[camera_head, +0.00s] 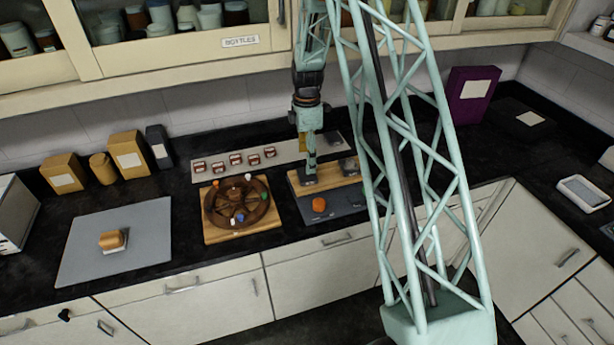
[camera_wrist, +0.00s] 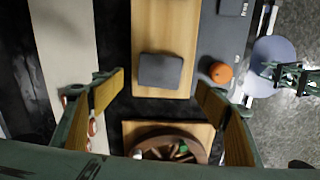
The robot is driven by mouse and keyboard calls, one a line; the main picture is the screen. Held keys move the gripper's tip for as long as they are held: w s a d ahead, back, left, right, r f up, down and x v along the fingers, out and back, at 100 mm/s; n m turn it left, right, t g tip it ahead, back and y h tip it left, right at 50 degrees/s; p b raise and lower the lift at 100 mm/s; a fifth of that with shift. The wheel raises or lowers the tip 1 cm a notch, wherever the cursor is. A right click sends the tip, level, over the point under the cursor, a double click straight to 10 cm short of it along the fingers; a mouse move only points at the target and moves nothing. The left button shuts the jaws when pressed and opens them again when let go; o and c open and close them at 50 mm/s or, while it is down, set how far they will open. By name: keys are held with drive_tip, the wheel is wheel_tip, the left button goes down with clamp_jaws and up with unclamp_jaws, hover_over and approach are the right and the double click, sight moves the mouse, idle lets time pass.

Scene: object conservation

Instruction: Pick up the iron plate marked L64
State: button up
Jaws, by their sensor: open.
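A dark grey plate (camera_wrist: 161,71) lies flat on a pale wooden board (camera_wrist: 165,20) in the wrist view, near the board's lower end. My gripper (camera_wrist: 155,92) is open and empty, its two fingers wide apart on either side of that plate's line. In the head view my gripper (camera_head: 310,171) points straight down over the left end of the wooden board (camera_head: 330,182), and partly hides the plate there. Another dark plate (camera_head: 347,167) lies near the board's right end. No L64 mark is readable on either plate.
A spoked wheel (camera_head: 237,201) on a wooden base stands left of the plates. An orange lump (camera_head: 319,204) sits on the grey mat (camera_head: 345,203) in front. A pale strip (camera_head: 215,173) with several small red-and-white items lies behind. A grey mat (camera_head: 85,240) is at left.

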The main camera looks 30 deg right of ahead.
sight(307, 176)
drive_tip(key=shift+f, duration=1.05)
drive_tip(key=shift+f, duration=0.15)
drive_tip(key=shift+f+p, duration=0.7)
drive_tip(key=shift+f, duration=1.7)
drive_tip(key=shift+c, duration=0.4)
drive_tip(key=c, duration=1.4)
